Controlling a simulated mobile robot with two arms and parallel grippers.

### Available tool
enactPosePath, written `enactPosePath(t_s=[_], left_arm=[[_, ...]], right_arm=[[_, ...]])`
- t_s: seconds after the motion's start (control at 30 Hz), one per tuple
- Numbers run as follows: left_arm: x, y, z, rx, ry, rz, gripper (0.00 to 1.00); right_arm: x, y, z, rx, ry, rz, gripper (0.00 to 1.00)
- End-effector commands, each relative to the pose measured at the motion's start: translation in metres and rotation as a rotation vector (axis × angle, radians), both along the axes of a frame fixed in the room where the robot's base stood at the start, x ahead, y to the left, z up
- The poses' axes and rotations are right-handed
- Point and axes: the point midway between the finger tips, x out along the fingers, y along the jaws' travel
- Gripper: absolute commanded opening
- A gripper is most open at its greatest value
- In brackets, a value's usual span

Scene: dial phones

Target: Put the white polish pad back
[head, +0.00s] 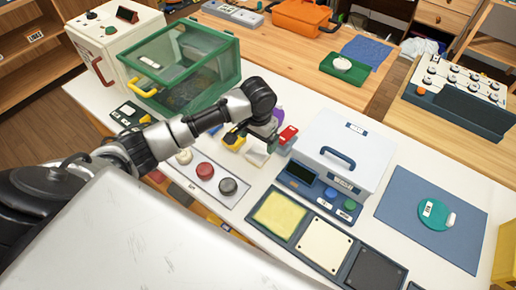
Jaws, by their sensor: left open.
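My left arm reaches in from the left, and my left gripper (268,139) is open, pointing down over the white table. A small white block (257,155) lies just below and beside its fingers; I cannot tell whether they touch it. I cannot tell for certain which item is the white polish pad. A cream-white square panel (322,246) lies in a dark tray between a yellow panel (279,214) and a dark one (375,272). Another small white piece (450,219) rests by a teal disc (433,213) on a blue mat. My right gripper is not in view.
A yellow item (234,138) and a red item (288,133) flank the gripper. A white box with a blue handle (342,150) stands to its right. A green-framed clear case (180,68) stands behind left.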

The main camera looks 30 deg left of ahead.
Motion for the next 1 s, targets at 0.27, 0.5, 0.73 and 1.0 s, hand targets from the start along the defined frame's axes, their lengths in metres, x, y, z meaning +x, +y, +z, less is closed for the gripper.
enactPosePath(t_s=[0.27,0.5,0.73,1.0], left_arm=[[0.000,0.000,0.042,0.000,-0.001,-0.001,0.91],[0.000,0.000,0.048,0.000,0.001,0.001,0.91],[0.000,0.000,0.048,0.000,0.001,0.000,0.91],[0.000,0.000,0.048,0.000,0.001,0.000,0.91]], right_arm=[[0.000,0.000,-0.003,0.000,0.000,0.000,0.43],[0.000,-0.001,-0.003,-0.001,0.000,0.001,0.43],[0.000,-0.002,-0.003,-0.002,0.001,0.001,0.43],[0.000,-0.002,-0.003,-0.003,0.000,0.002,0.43]])
